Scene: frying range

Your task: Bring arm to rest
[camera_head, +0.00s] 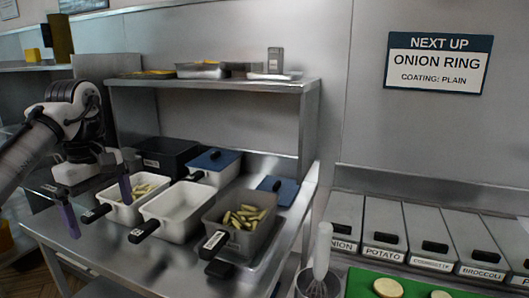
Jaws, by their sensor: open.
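My arm comes in from the left edge. The left white container holds pale cut sticks.
A second white container (178,222) looks empty. A grey container (262,238) holds green-edged pieces. A steel shelf (215,84) overhangs the counter. Labelled lidded bins (389,225), a green board (360,280) and a whisk (321,252) stand right. A sign (438,64) reads "ONION RING".

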